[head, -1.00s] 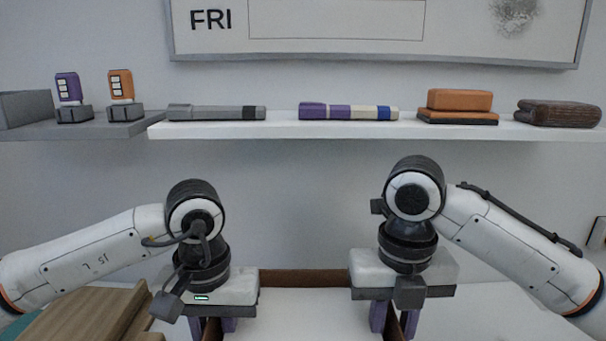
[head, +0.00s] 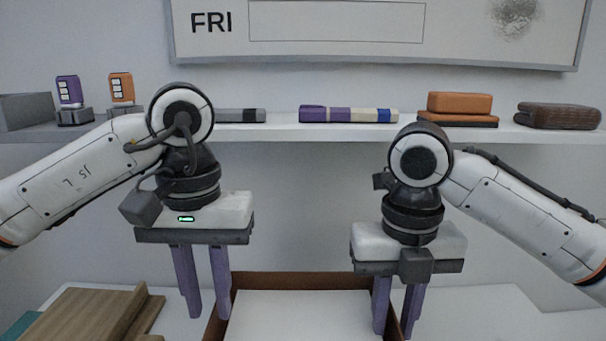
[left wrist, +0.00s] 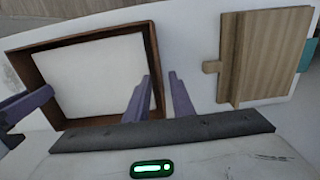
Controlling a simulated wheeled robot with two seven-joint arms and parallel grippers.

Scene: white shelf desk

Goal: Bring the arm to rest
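My right gripper (head: 395,330) points down at the box's right side, lower than the left one. The box with a white inside also shows in the left wrist view (left wrist: 80,42).
A wooden board (head: 75,318) lies on the white desk at the left. The shelf (head: 280,131) behind holds a purple-striped marker (head: 345,113), an orange block (head: 460,102), a brown wallet-like item (head: 558,114), and purple (head: 68,89) and orange (head: 121,87) upright items. A whiteboard (head: 460,20) hangs above.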

